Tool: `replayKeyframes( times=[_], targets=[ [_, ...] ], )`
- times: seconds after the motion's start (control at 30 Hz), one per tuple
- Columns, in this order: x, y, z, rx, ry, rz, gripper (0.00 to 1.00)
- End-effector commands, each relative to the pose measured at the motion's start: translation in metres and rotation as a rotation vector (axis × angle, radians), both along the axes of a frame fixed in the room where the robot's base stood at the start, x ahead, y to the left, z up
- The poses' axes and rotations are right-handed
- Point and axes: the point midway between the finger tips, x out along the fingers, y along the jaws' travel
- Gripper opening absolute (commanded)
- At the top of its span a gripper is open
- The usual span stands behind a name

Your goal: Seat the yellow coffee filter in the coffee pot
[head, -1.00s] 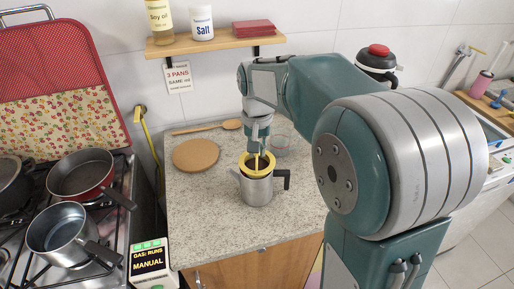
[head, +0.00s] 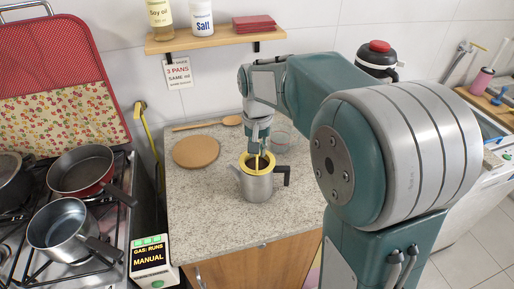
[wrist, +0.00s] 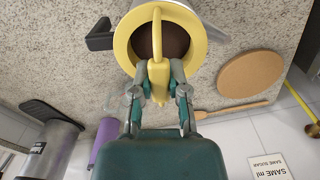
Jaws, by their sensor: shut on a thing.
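The yellow coffee filter (head: 244,163) sits at the mouth of the metal coffee pot (head: 258,187), its rim about level and its dark inside facing up. The pot stands upright on the counter, with its black handle to the right and spout to the left. My gripper (head: 257,149) is above the far side of the filter. In the wrist view my gripper (wrist: 161,78) is shut on the filter's yellow handle, and the filter's ring (wrist: 197,57) covers most of the pot's mouth (wrist: 215,30). Whether the rim rests fully on the pot is hard to tell.
A round cork board (head: 196,152) and a wooden spoon (head: 205,125) lie left of and behind the pot. A clear glass (head: 281,141) stands close behind my gripper. The stove with pans (head: 63,222) is at left. The front counter is clear.

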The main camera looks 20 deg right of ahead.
Motion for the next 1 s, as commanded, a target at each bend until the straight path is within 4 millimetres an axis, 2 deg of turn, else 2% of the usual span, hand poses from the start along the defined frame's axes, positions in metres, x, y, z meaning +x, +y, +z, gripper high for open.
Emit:
replayKeyframes(
  times=[0.2, 0.23, 0.3, 0.57, 0.6, 0.63, 0.7, 0.73, 1.0],
  targets=[
    [-0.0002, 0.0003, -0.0034, 0.001, 0.002, 0.000, 0.00],
    [-0.0002, 0.0003, -0.0032, 0.001, 0.002, 0.000, 0.33],
    [-0.0001, 0.0003, -0.0030, 0.000, 0.001, 0.000, 0.60],
    [-0.0001, 0.0001, -0.0026, 0.000, 0.001, 0.000, 0.60],
    [-0.0001, 0.0001, -0.0027, 0.000, 0.001, 0.000, 0.65],
    [-0.0001, 0.0001, -0.0027, 0.000, 0.001, 0.000, 0.78],
    [-0.0001, 0.0001, -0.0026, 0.000, 0.001, 0.000, 0.95],
    [0.0000, 0.0000, -0.0026, 0.000, 0.000, 0.000, 1.00],
    [0.0000, 0.0000, -0.0025, 0.000, 0.000, 0.000, 1.00]
  ],
)
